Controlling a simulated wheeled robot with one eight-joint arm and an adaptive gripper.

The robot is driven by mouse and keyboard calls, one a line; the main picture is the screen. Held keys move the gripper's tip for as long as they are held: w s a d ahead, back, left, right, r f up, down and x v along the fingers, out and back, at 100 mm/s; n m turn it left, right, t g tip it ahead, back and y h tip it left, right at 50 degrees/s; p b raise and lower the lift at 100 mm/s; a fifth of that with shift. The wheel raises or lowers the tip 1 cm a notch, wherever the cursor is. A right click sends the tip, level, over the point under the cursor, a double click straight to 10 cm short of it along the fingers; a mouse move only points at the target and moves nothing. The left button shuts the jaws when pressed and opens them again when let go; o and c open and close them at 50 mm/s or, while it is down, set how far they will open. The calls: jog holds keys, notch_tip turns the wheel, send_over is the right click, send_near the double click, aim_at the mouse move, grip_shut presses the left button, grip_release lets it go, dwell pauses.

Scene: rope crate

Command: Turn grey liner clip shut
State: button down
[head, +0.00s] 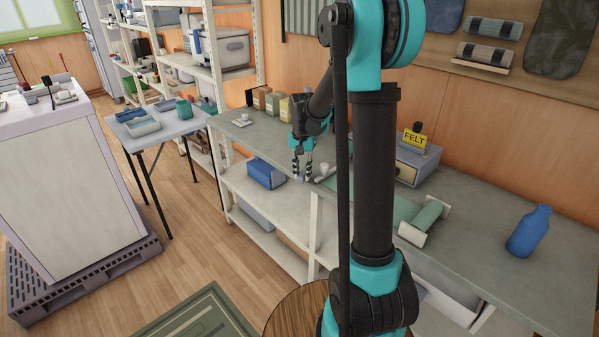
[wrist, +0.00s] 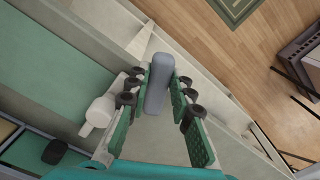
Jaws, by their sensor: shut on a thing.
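The grey liner clip (wrist: 158,84) is a rounded bar between the fingers of my gripper (wrist: 160,90) in the wrist view. My gripper is shut on it, with green pads on both sides. In the head view my gripper (head: 302,170) points down at the front edge of the grey bench (head: 478,205), and the clip is too small there to make out clearly. A green liner (wrist: 60,62) lies left of the fingers in the wrist view. A white knob-like piece (wrist: 100,112) sits beside the left finger.
A box with a FELT sign (head: 414,138) is at the back. A blue bin (head: 265,173) sits on the shelf below.

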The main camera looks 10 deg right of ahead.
jog(key=shift+s+d+n, duration=0.1)
jog(key=shift+d+n, duration=0.5)
jog(key=shift+n, duration=1)
jog(key=shift+w+d+n, duration=0.1)
jog(key=shift+d+n, duration=0.5)
jog(key=shift+n, duration=1)
jog(key=shift+s+d+n, duration=0.1)
jog(key=shift+d+n, duration=0.5)
jog(key=shift+n, duration=1)
jog(key=c, duration=1.3)
grip_release()
jog(key=shift+r, duration=4)
